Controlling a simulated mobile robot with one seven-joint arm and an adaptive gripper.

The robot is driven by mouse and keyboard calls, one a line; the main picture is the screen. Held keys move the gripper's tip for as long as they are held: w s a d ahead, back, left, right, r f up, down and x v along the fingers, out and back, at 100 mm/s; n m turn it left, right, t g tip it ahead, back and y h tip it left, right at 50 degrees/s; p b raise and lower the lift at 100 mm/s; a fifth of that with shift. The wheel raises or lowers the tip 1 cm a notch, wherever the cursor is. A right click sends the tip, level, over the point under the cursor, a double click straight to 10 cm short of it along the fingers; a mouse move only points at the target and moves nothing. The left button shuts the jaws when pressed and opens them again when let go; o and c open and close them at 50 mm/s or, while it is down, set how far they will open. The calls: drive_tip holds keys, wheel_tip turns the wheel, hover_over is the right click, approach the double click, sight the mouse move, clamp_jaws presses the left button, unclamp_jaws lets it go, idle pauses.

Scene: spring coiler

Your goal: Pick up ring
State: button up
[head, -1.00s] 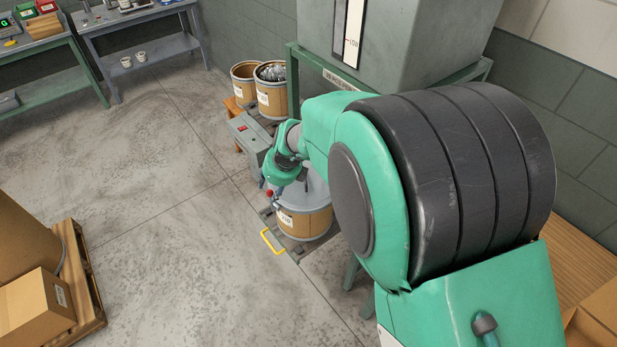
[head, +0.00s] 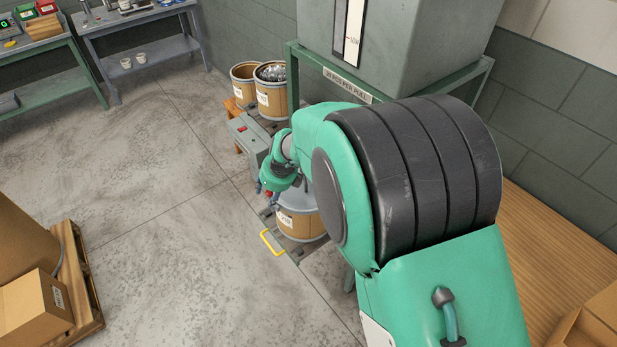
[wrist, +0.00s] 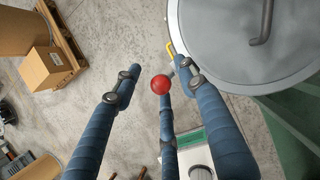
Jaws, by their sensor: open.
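My gripper (wrist: 155,72) is open, its blue fingers spread and empty in the wrist view. In the head view my gripper (head: 266,190) is at the left side of a drum. I cannot make out a separate loose ring in either view. A red ball-shaped knob (wrist: 160,84) shows between the fingers in the wrist view; I cannot tell its depth from them. The drum (head: 298,222) is tan with a grey round lid (wrist: 225,50), which has a raised rim and a bent rod on top. My arm hides part of the drum.
A yellow handle (head: 270,242) sticks out at the drum's base. A grey control box (head: 246,138) and two open drums (head: 270,92) stand behind. A pallet (head: 82,285) with cartons is left; floor between is clear.

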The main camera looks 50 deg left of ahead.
clamp_jaws()
drive_tip(key=shift+r+p, duration=1.2)
drive_tip(key=shift+r, duration=3.8)
